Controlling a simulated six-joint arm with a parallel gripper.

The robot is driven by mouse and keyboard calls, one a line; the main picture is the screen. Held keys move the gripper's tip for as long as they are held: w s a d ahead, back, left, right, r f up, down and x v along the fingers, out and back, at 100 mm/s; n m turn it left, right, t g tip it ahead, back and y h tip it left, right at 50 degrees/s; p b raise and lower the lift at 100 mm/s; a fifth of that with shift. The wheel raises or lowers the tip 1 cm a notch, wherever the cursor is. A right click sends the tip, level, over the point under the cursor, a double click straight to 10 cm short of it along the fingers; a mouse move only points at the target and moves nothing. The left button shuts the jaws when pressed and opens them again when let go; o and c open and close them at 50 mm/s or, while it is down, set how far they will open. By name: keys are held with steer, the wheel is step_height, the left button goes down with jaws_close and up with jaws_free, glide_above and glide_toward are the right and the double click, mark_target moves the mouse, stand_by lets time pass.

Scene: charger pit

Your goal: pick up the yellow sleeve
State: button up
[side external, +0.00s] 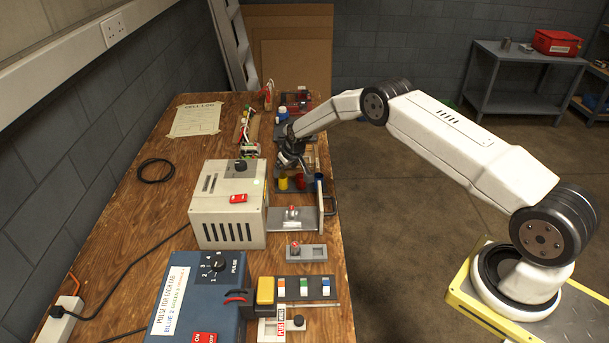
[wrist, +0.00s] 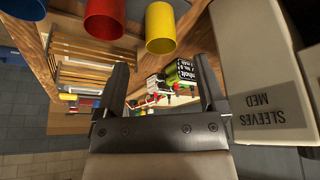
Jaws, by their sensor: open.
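The yellow sleeve (side external: 283,184), a short open cylinder, stands at the left end of a row with a red sleeve (side external: 299,182) and a blue sleeve (side external: 311,183). In the wrist view the yellow sleeve (wrist: 160,30) is at the top middle, beyond my fingertips, with the red sleeve (wrist: 104,18) to its left and part of the blue one (wrist: 23,8) at the corner. My gripper (wrist: 161,66) is open, with nothing between its fingers. In the side view my gripper (side external: 292,163) is close above and behind the sleeves; its fingertips are hard to make out there.
A beige box (wrist: 266,90) marked SLEEVES MED is close on the right in the wrist view. In the side view a beige instrument case (side external: 228,215) stands left of the sleeves, with a grey plate (side external: 285,224) in front. A blue pulse unit (side external: 195,295) is nearer the camera.

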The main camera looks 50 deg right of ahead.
steer(key=shift+f, duration=0.1)
steer(key=shift+x, duration=2.45)
steer(key=shift+s+a+f, duration=0.1)
jaws_close()
